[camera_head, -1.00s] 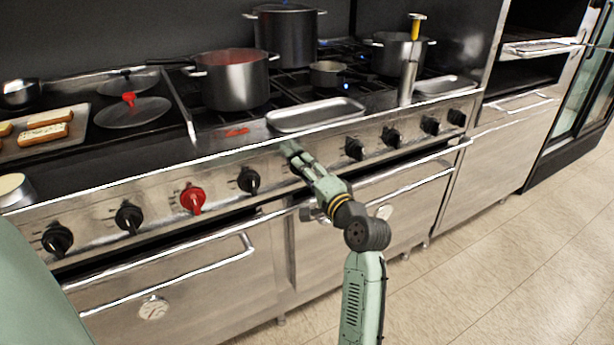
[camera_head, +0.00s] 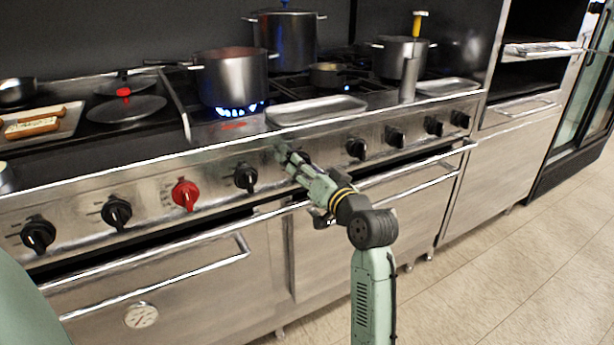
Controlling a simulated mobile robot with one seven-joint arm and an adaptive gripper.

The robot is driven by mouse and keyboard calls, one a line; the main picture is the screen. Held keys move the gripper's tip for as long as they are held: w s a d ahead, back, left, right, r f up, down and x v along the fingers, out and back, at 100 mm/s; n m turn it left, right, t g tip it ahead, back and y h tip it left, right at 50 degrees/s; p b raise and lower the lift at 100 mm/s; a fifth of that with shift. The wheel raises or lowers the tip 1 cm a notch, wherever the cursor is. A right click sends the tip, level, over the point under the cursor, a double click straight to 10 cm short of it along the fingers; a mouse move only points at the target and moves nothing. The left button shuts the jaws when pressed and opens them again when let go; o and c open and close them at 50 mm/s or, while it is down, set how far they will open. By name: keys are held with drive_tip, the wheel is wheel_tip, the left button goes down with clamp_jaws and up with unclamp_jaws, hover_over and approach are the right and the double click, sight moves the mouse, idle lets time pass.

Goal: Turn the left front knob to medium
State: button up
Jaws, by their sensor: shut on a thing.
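My gripper (camera_head: 287,155) is at the front control panel (camera_head: 215,166) of the range, shut on a knob there. The gripper mostly hides this knob, so its pointer cannot be read. The knob sits between a black knob (camera_head: 245,177) on its left and another black knob (camera_head: 356,148) on its right. A large steel pot (camera_head: 232,80) stands on the left front burner. A bright blue flame (camera_head: 240,110) burns under it.
A red knob (camera_head: 185,194) and several black ones line the panel. A steel tray (camera_head: 316,111) lies on the front ledge above my gripper. Oven door handles (camera_head: 160,272) stick out below. A tall pot (camera_head: 285,38) and a small pan (camera_head: 328,75) stand farther back. The floor at right is clear.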

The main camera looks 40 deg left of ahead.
drive_tip(key=shift+n+b, duration=0.35)
drive_tip(key=shift+n, duration=0.25)
drive_tip(key=o, duration=1.2)
drive_tip(key=shift+d, duration=0.1)
drive_tip(key=v, duration=1.1)
drive_tip(key=shift+s+d, duration=0.25)
drive_tip(key=shift+d, duration=0.05)
